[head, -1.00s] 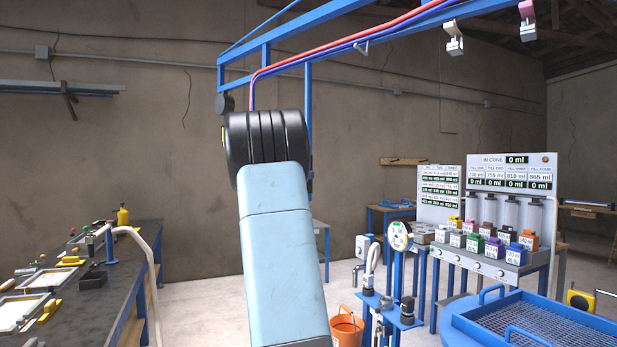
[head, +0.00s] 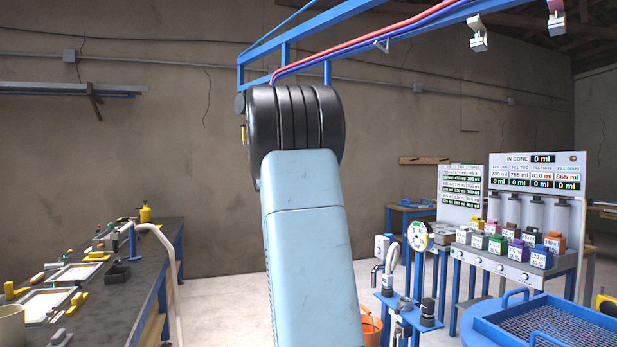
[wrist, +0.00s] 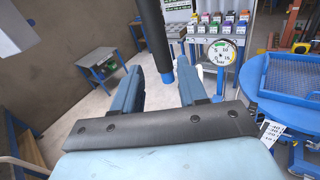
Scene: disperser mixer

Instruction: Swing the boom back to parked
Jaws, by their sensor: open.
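The boom is a blue overhead frame (head: 340,22) high in the head view, reaching from upper right to a left end above the black joint of my arm. Red and blue hoses run along it and drop at that end. In the wrist view my gripper (wrist: 160,80) is open, its two blue fingers apart. A dark vertical pole (wrist: 153,35) with a blue lower end comes down between the fingers in the picture. I cannot tell whether it touches them or how it joins the boom. My arm hides what lies below the boom's left end in the head view.
A dark workbench (head: 120,290) with trays and small tools stands left. At right are a filling station (head: 500,250) with coloured containers, a round dial (head: 417,236) and a blue mesh-topped table (head: 545,325). An orange bucket (head: 372,328) stands on the floor. Two pale clips (head: 478,38) hang from overhead.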

